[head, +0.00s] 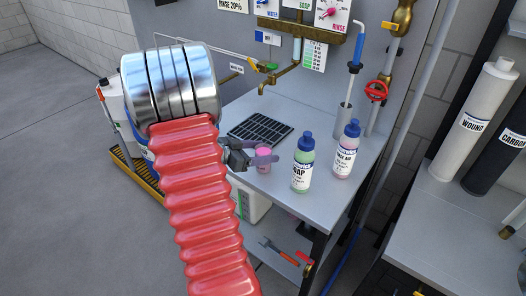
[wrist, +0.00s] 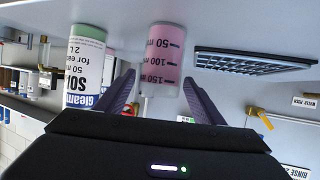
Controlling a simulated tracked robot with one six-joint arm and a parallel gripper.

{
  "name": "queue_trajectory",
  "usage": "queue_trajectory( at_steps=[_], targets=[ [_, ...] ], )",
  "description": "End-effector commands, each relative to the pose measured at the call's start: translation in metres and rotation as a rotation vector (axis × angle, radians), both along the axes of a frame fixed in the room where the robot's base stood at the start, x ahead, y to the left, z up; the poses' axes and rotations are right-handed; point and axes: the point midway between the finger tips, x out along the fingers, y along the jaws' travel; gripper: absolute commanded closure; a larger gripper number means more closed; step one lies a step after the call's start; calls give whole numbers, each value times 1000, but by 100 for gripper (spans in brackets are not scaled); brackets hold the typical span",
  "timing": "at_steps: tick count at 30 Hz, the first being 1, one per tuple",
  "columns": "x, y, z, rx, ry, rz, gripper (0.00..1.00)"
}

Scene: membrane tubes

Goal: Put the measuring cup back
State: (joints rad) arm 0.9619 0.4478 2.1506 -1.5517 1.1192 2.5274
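The measuring cup (wrist: 163,50) is clear, with pink liquid and black 50, 100 and 150 marks. In the wrist view, which looks upside down, it appears to stand on the grey bench. My gripper (wrist: 158,82) is open, with its two purple fingers on either side of the cup's lower half in that picture. A gap shows at the left finger; the right finger is close to the cup, and I cannot tell if it touches. In the head view the pink cup (head: 263,167) is small and partly hidden by my gripper (head: 262,159).
A green soap bottle (head: 303,170) and a pink bottle (head: 345,155) with blue caps stand right of the cup. A black drain grid (head: 260,130) lies behind it, below a brass tap (head: 275,80). The bench front (head: 300,208) is close by.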

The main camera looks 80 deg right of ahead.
Motion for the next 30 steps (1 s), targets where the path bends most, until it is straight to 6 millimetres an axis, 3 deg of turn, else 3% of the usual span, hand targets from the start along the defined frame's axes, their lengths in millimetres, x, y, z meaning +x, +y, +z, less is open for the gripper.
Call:
queue_trajectory(
  at_steps=[13,30],
  targets=[
    [6,6,5,0,-1,2,38],
    [60,66,39,-1,-1,4,38]
  ],
)
